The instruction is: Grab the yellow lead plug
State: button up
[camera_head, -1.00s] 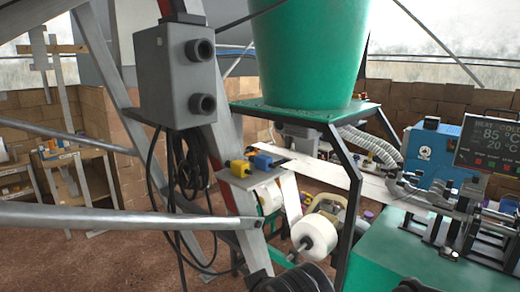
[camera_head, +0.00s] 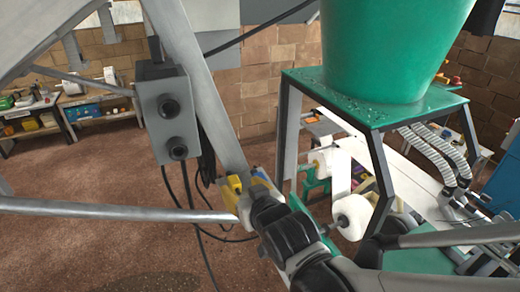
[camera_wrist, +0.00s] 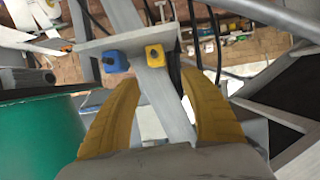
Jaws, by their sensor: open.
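The yellow lead plug (camera_wrist: 154,56) sits on a grey bracket (camera_wrist: 90,45), beside a blue plug (camera_wrist: 115,62) on its left in the wrist view. My gripper (camera_wrist: 158,79) is open, its two curved yellow fingers spread with nothing between them. The yellow plug lies just beyond the fingertips, roughly between their lines and apart from them. In the head view the yellow plug (camera_head: 235,183) and the blue plug (camera_head: 259,177) show just above my black wrist, which partly hides the bracket and fingers.
A grey box with two round sockets (camera_head: 168,115) hangs on a slanted metal post, with black cables below. A green hopper (camera_head: 395,45) on a green-topped frame (camera_head: 350,100) stands to the right. A grey rail (camera_head: 110,210) crosses at left. White rolls (camera_head: 352,215) are close right.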

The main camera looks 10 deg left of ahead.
aim_at(234, 180)
jog(key=x, duration=0.3)
jog(key=shift+s, duration=0.1)
jog(key=shift+w+a+f, duration=0.2)
jog(key=shift+w+f, duration=0.1)
jog(key=shift+w, duration=0.25)
jog(key=x, duration=0.4)
jog(key=shift+w+f, duration=0.25)
jog(key=shift+f, duration=0.05)
jog(key=shift+s, duration=0.1)
grip_shut()
